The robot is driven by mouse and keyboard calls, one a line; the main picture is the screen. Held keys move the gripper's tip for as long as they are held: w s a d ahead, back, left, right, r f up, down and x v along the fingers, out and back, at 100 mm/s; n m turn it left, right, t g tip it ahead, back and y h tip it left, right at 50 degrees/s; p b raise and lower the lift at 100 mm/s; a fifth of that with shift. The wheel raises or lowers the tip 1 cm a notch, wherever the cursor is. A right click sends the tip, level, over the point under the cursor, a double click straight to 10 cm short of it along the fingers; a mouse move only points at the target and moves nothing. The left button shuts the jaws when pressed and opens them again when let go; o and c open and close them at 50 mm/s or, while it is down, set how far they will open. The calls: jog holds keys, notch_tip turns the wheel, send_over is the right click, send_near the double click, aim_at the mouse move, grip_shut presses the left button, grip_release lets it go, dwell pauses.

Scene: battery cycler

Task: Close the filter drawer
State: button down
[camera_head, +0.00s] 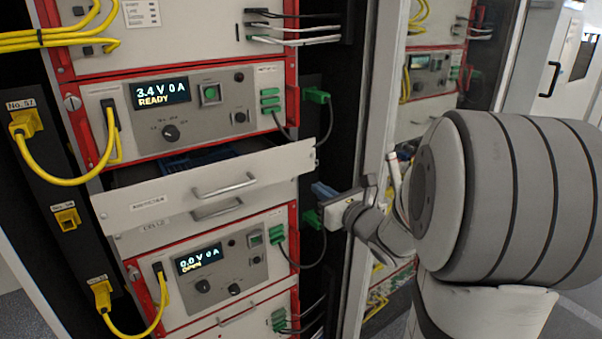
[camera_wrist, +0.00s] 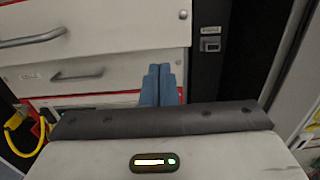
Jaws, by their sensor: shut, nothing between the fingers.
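The filter drawer (camera_head: 225,187) is pulled out of the rack between two cycler units. Its pale front panel has a label at the left, too small to read surely, and a bar handle (camera_head: 224,187). In the wrist view its front (camera_wrist: 110,30) fills the upper left, with the handle (camera_wrist: 32,38) at the left edge. My gripper (camera_head: 318,188) is to the right of the drawer front, near its lower right end. Its blue fingers (camera_wrist: 159,72) are shut together and empty. They appear in front of the panel below the drawer; whether they touch anything I cannot tell.
A second drawer front (camera_head: 217,210) with its own handle lies just below. Cycler units sit above (camera_head: 185,105) and below (camera_head: 222,265). Yellow cables (camera_head: 60,180) hang at the left, green connectors (camera_head: 316,96) at the right. A cabinet door edge (camera_head: 378,110) stands beside my arm.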

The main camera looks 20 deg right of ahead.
jog(key=p+x, duration=0.2)
jog(key=x, duration=0.4)
jog(key=shift+w, duration=0.15)
